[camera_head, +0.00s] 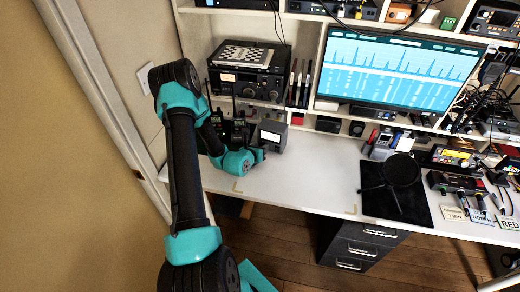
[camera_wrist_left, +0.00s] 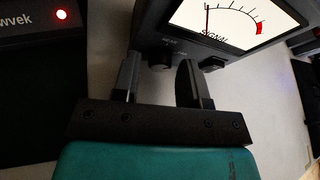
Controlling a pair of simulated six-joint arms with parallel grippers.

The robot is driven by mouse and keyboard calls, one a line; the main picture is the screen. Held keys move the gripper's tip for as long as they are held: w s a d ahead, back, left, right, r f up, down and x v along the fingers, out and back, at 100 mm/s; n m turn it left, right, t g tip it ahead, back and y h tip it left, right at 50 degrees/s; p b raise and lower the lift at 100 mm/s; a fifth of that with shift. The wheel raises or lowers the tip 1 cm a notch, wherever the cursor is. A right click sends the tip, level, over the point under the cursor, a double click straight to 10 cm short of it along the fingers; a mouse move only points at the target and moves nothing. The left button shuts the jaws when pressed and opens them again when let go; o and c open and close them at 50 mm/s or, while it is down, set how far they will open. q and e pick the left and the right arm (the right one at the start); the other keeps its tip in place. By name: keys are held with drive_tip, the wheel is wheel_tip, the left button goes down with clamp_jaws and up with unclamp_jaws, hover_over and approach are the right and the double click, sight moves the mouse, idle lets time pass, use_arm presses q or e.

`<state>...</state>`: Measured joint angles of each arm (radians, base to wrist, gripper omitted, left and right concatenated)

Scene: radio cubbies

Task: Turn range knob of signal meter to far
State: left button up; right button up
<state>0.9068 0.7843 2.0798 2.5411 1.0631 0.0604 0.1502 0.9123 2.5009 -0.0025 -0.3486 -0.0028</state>
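The signal meter (camera_head: 272,136) is a small grey box with a white face, standing on the white desk at the left. In the left wrist view the meter's dial (camera_wrist_left: 235,20) reads SIGNAL, with a needle and a red zone at the right of the scale. A dark round knob (camera_wrist_left: 160,58) sits below the dial at the left, and another dark control (camera_wrist_left: 213,63) is at the right. My left gripper (camera_wrist_left: 159,66) is open, a finger on either side of the round knob; I cannot tell whether they touch it. My right gripper is not in view.
Handheld radios (camera_head: 237,128) stand beside the meter on the left, near my arm. A black radio (camera_head: 248,75) sits in the cubby above. A monitor (camera_head: 390,70) is at the back, a black mat (camera_head: 420,210) at the right. The desk's middle front is clear.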

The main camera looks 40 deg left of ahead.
use_arm(q)
clamp_jaws()
drive_tip(key=shift+d+m+g+y, duration=0.15)
drive_tip(key=shift+m+g+y, duration=0.45)
drive_tip(key=shift+m+y, duration=0.9)
drive_tip(key=shift+m+h, duration=0.4)
drive_tip(key=shift+o, duration=1)
unclamp_jaws()
drive_tip(key=shift+d+r, duration=0.1)
